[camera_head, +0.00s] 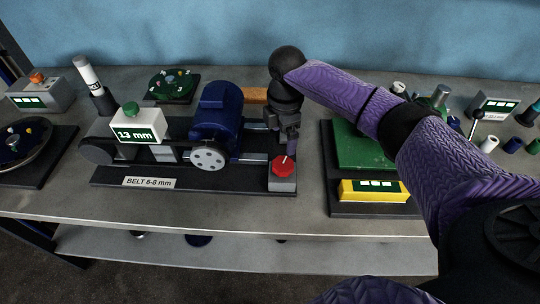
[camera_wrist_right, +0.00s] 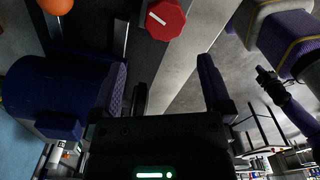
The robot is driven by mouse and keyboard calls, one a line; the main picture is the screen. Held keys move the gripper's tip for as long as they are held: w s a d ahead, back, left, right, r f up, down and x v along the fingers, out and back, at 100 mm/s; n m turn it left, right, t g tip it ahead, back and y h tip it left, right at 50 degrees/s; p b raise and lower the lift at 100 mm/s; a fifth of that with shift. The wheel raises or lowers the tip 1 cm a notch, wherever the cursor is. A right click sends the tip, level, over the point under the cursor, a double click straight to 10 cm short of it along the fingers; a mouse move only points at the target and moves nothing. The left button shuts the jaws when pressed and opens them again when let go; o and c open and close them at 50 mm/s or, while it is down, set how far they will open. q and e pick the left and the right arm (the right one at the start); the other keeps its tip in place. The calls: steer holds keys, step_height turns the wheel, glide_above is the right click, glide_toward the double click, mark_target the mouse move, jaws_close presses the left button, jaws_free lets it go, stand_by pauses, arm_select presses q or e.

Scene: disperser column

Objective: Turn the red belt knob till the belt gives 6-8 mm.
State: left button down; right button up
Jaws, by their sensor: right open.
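The red belt knob (camera_head: 283,166) sits on a grey block at the right end of the black belt base. In the right wrist view the knob (camera_wrist_right: 166,19) is eight-sided with a white pointer line. A white display (camera_head: 138,135) above the belt reads "13 mm", and a plate (camera_head: 149,183) in front reads "BELT 6-8 mm". The blue motor (camera_head: 217,112) and a grey pulley (camera_head: 209,158) stand left of the knob. My right gripper (camera_head: 290,148) points down just behind and above the knob. Its fingers (camera_wrist_right: 162,65) are apart with nothing between them. My left gripper is not in view.
A green plate (camera_head: 357,147) with a yellow display box (camera_head: 374,191) stands right of the belt base. A green round dial (camera_head: 171,85) lies behind. A grey box with an orange knob (camera_head: 37,77) is at far left. The table's front strip is clear.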

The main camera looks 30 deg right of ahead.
mark_target(283, 163)
steer(key=f, duration=0.3)
steer(key=f+b, duration=0.1)
steer(key=f, duration=0.5)
steer(key=shift+s+b, duration=0.4)
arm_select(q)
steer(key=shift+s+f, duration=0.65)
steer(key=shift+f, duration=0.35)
arm_select(e)
steer(key=shift+c, duration=0.3)
steer(key=c, duration=1.1)
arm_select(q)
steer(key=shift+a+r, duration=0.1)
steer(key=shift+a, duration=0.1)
arm_select(e)
steer(key=shift+o, duration=0.2)
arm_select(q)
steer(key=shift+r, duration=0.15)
arm_select(e)
steer(key=shift+m, duration=0.3)
